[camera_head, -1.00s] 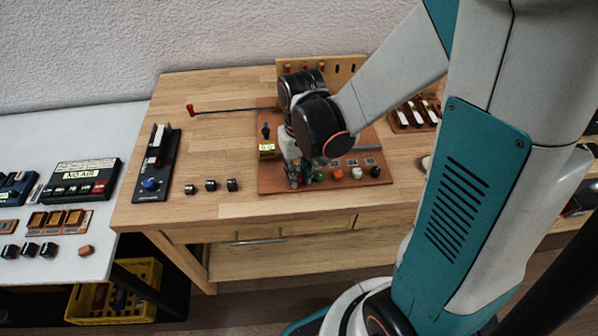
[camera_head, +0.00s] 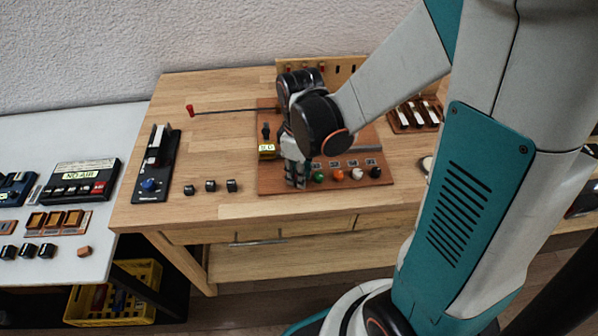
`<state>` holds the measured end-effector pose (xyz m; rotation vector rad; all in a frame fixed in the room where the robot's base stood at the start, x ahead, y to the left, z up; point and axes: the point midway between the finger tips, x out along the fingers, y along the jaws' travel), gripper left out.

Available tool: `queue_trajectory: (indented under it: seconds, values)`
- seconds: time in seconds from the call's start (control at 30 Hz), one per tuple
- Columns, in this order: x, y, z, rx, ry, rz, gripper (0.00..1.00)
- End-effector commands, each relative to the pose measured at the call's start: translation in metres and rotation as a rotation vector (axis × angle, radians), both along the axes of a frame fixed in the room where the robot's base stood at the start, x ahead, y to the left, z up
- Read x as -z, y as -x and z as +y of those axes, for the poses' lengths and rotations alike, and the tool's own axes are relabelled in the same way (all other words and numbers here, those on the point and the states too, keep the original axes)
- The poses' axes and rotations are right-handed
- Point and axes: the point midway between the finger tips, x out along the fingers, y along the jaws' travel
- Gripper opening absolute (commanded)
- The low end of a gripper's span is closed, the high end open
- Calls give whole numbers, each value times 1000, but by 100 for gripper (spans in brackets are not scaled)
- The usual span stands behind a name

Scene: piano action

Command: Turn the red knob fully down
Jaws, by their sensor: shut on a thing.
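The brown wooden panel (camera_head: 270,183) lies on the table. My gripper (camera_head: 297,183) points down at the left end of its front row of knobs. It is shut on the knob there, which the fingers hide. No red knob shows elsewhere in that row, so the held one appears to be the red knob. I cannot see its angle. To the right stand a green knob (camera_head: 318,176), an orange knob (camera_head: 337,174), a white knob (camera_head: 357,173) and a black knob (camera_head: 376,172), uncovered.
A black lever with a yellow label (camera_head: 267,148) stands left of my gripper. Behind it a thin rod ends in a red tip (camera_head: 190,110). Several black knobs (camera_head: 210,186) sit on the table's front left. A black slider box (camera_head: 156,165) stands farther left.

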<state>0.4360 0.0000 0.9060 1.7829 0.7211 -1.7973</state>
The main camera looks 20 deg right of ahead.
Motion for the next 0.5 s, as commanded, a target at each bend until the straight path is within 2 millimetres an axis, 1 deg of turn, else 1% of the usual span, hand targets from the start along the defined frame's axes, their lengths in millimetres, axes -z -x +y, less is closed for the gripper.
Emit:
queue_trajectory:
  seconds: [0.2, 0.5]
  values:
    - [0, 0, 0, -45, 0, -1, 0]
    - [0, 0, 0, -53, 0, 0, 0]
